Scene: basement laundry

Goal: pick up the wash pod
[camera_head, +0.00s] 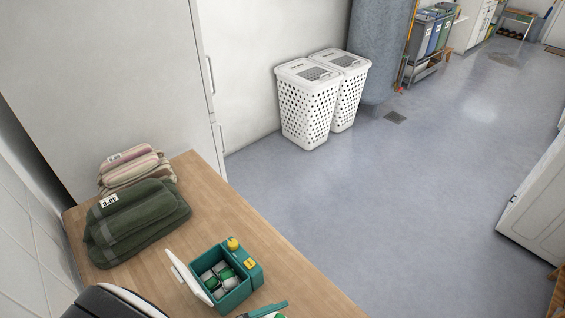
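A teal box (234,297) with its white lid (190,277) tipped open to the left stands on the wooden countertop (255,225). Several wash pods (226,274) in white, grey and green lie inside it, close together. A round yellow thing (233,244) sits at the box's back edge; I cannot tell if it is part of the box. My gripper is not in view.
Folded green towels (140,222) and striped towels (133,167) lie at the counter's back left. A black, white-rimmed object (108,303) and a teal item (268,311) are cut off at the bottom. A tall cabinet (110,80) stands behind; white hampers (305,103) stand on the floor.

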